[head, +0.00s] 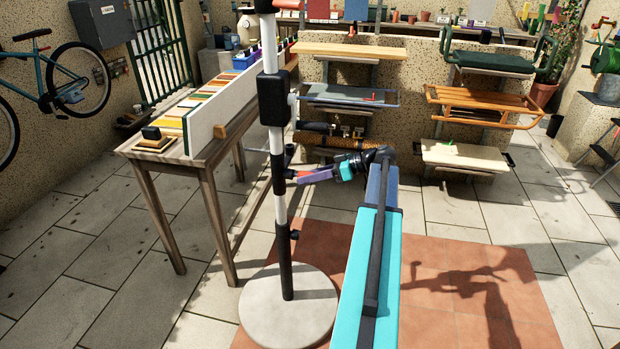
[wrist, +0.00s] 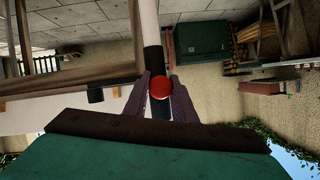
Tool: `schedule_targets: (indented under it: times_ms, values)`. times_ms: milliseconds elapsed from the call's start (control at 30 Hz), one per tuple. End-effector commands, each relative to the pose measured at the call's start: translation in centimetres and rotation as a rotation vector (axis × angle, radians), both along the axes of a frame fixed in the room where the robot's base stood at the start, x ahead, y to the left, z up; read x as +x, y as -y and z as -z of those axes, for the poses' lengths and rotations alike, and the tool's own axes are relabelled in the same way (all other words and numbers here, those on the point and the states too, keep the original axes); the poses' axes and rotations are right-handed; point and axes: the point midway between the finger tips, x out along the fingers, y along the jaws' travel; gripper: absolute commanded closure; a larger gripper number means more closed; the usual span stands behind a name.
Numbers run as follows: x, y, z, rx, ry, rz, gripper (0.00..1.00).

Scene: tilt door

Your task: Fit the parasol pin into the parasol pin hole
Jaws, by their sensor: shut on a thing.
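The parasol pole (head: 280,205) stands upright with black and white bands on a round pale base (head: 290,305). My gripper (head: 293,177) is beside the pole's middle, coming from the right. In the wrist view, my gripper (wrist: 160,92) has its purple fingers shut on the parasol pin (wrist: 160,88), whose round red head faces the camera. The pole (wrist: 152,40) runs behind the pin, with a black band there. The pin's far end is hidden by its head and the fingers. The pin hole is not visible, so I cannot tell whether the pin's tip is in it.
A wooden table (head: 205,150) with a white board and coloured strips stands close left of the pole. A black sleeve (head: 278,97) sits higher on the pole and a small dark knob (head: 294,235) lower. Wall shelves (head: 350,95) stand behind. Tiled floor (head: 460,215) is open at right.

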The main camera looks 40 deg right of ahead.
Motion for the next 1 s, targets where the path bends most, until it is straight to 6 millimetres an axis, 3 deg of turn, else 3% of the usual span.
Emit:
schedule_targets:
  times_ms: [867,900,1000]
  values:
    - [1.3,-0.9,0.0,0.001,0.001,-0.002,0.99]
    - [1.3,-0.8,0.0,0.001,0.001,-0.002,0.7]
    - [1.2,-0.8,0.0,0.001,0.001,-0.002,0.54]
